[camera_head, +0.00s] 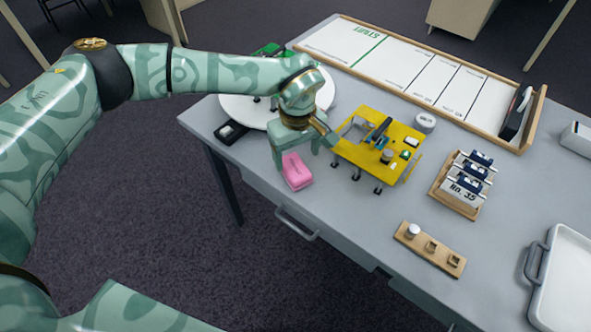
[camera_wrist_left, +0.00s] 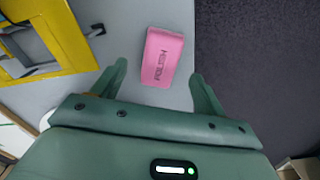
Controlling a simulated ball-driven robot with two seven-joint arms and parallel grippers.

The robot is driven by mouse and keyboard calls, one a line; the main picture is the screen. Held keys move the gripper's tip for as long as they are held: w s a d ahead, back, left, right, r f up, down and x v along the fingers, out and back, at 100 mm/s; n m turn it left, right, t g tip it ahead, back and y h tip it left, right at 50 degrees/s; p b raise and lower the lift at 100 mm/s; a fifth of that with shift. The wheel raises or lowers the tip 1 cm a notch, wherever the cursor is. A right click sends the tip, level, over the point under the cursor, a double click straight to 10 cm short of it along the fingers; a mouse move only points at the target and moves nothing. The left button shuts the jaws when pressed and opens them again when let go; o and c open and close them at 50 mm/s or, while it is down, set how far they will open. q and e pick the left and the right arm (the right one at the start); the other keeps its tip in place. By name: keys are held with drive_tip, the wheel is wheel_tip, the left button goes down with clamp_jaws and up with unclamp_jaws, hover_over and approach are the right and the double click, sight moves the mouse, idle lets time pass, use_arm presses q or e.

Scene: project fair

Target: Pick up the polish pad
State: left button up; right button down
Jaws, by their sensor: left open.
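The polish pad (camera_head: 296,172) is a pink block lying on the grey table near its front edge. In the left wrist view the pad (camera_wrist_left: 162,58) shows the word POLISH and lies ahead of the fingers, roughly between their lines. My left gripper (camera_head: 301,160) is above the pad, with its fingers pointing down towards it. In the left wrist view the gripper (camera_wrist_left: 157,83) is open, one finger on each side, with nothing held. I cannot tell whether a finger touches the pad. My right gripper is not in view.
A yellow stand (camera_head: 376,143) with small parts is close to the right of the gripper. A white round plate (camera_head: 240,108) lies behind the arm. A wooden holder (camera_head: 430,249), a rack of cards (camera_head: 463,184) and a white tray (camera_head: 563,285) stand further right.

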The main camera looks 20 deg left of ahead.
sight(294, 167)
use_arm(q)
drive_tip(key=f, duration=0.1)
drive_tip(key=f+b, duration=0.1)
drive_tip(key=f, duration=0.1)
drive_tip(key=f+b, duration=0.1)
drive_tip(key=shift+w+a+f, duration=0.15)
drive_tip(key=shift+a+f, duration=0.05)
drive_tip(key=shift+a, duration=0.15)
drive_tip(key=shift+f, duration=0.4)
drive_tip(key=shift+r, duration=0.15)
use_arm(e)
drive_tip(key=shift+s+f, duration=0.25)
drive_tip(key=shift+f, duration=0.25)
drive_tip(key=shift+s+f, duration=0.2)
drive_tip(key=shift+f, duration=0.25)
use_arm(q)
drive_tip(key=shift+c, duration=1.2)
drive_tip(key=c, duration=0.8)
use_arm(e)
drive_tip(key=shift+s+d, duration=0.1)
use_arm(q)
drive_tip(key=shift+c, duration=0.2)
